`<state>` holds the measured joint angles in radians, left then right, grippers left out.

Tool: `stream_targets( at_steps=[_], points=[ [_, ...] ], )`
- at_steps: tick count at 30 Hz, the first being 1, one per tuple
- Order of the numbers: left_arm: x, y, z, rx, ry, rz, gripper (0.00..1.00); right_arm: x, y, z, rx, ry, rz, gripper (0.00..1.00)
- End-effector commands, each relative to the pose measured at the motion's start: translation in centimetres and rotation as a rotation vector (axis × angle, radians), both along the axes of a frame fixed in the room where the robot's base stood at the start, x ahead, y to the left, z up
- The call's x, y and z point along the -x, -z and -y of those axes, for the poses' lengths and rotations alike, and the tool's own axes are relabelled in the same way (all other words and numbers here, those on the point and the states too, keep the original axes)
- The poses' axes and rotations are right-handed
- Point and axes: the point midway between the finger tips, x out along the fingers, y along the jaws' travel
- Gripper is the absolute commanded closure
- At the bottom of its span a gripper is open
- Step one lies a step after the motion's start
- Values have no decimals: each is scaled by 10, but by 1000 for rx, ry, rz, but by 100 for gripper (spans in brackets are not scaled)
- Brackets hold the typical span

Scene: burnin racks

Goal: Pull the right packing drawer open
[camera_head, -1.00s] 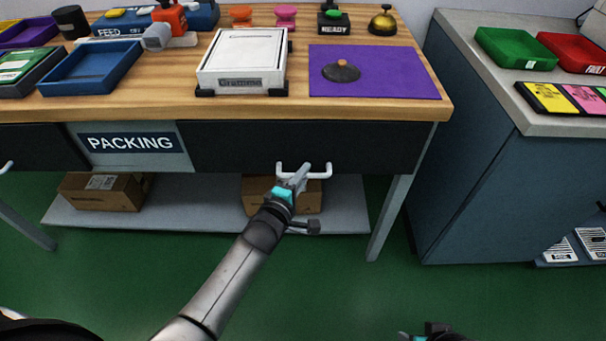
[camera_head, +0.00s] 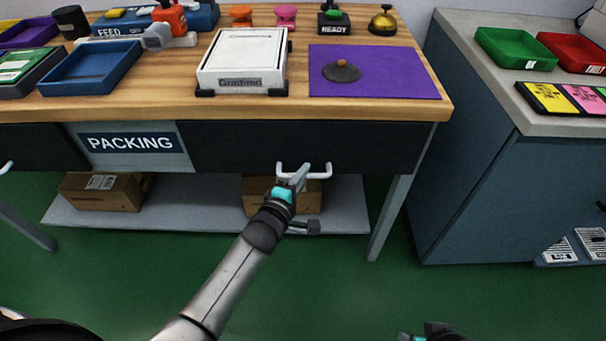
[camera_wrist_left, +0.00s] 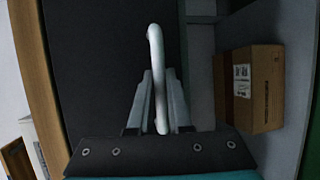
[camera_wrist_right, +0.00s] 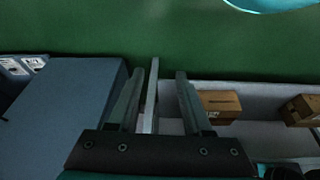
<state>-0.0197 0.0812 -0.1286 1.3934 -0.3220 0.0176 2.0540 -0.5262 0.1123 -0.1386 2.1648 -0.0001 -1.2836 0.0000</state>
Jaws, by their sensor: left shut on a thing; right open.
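The right packing drawer (camera_head: 350,146) has a dark front under the wooden bench top, right of the PACKING sign (camera_head: 130,142). Its front looks flush with the bench. Its white bar handle (camera_head: 318,174) sticks out at the lower middle of the front. My left gripper (camera_head: 298,176) is at this handle with its fingers on either side of the bar. In the left wrist view the handle (camera_wrist_left: 156,60) runs between the fingers, and the gripper is shut on it. My right gripper (camera_wrist_right: 155,95) is open and empty, low and away from the drawer; only part shows in the head view.
The bench top (camera_head: 300,105) carries a white device (camera_head: 243,65), a purple mat (camera_head: 400,75) and a blue tray (camera_head: 92,68). Boxes (camera_head: 102,191) stand on the lower shelf. A blue cabinet (camera_head: 480,190) stands to the right. Green floor in front is clear.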

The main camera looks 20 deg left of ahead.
Motion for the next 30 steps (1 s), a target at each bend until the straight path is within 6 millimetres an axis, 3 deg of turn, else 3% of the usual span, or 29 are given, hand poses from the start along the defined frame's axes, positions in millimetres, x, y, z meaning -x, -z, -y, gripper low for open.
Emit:
stream_targets(
  at_steps=[6,11,23,30],
  points=[
    [6,0,1,0,-1,-2,100,-1,-1,0,-1,0,3,50],
    [21,-1,6,2,-2,-4,100,6,21,1,6,-2,-38,50],
    [86,-2,23,2,-4,-7,100,38,80,6,20,-5,-133,50],
    [128,-2,35,0,-4,-6,100,52,115,21,38,-7,-135,50]
  ],
)
